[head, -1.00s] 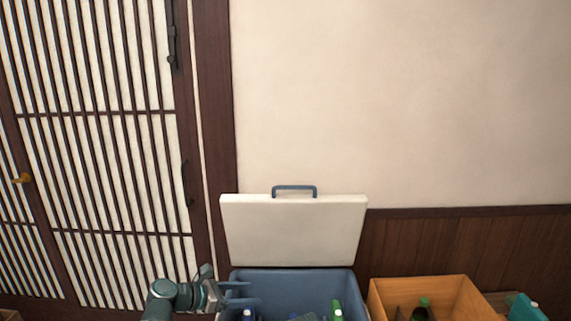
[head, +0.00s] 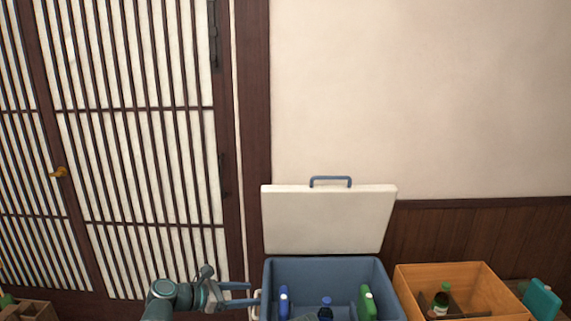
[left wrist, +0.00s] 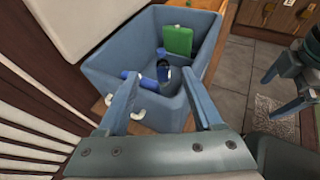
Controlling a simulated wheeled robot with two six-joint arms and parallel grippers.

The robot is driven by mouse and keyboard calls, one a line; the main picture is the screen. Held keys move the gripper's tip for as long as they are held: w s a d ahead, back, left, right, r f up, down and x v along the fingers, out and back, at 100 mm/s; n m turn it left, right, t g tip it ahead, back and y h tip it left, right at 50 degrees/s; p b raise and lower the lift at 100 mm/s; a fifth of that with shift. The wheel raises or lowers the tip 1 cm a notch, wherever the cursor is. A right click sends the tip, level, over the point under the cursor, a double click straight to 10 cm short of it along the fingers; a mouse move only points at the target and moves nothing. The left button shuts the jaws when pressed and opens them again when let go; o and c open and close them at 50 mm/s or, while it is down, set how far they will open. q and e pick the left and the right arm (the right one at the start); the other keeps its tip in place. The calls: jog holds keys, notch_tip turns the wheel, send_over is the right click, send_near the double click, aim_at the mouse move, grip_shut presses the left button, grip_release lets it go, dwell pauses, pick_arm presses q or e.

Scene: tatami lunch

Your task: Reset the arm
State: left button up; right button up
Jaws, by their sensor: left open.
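My left gripper (head: 240,294) is at the lower left of the head view, beside the left wall of the blue cooler (head: 270,274). Its two blue fingers are apart with nothing between them. In the left wrist view the left gripper (left wrist: 166,112) points at the near wall of the cooler (left wrist: 105,62). Another gripper with blue fingers, my right one (left wrist: 278,90), shows at the right edge of the left wrist view. Its fingers are spread apart and empty. It is out of the head view.
The cooler's white lid (head: 325,222) stands open against the wall. Inside are blue-capped bottles (head: 326,308) and a green item (head: 367,302). An orange wooden crate (head: 480,275) stands to the right, with a teal item (head: 541,299) beyond it. A slatted door (head: 140,165) is at left.

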pick_arm(q)
jog(key=s+f+m+g+y, duration=0.45)
jog(key=s+f+m, duration=0.25)
jog(key=f+m, duration=0.45)
jog(key=s+a+f+m+g+y, duration=0.2)
jog(key=s+a+m+y, duration=0.45)
jog(key=m, duration=0.65)
jog(key=s+d+f+m+y+b, duration=0.25)
jog(key=s+d+f+b, duration=0.25)
jog(key=d+f+b, duration=0.65)
pick_arm(e)
notch_tip(320, 180, down, 11)
pick_arm(q)
notch_tip(320, 180, up, 30)
jog(key=p, duration=2.9)
jog(key=shift+s+f+m+h, duration=0.15)
jog(key=shift+f+m+h, duration=0.1)
jog(key=shift+m+h, duration=0.15)
pick_arm(e)
notch_tip(320, 180, up, 29)
pick_arm(q)
jog(key=shift+g, duration=0.25)
pick_arm(e)
jog(key=shift+d+f, duration=0.1)
jog(key=shift+c, duration=0.3)
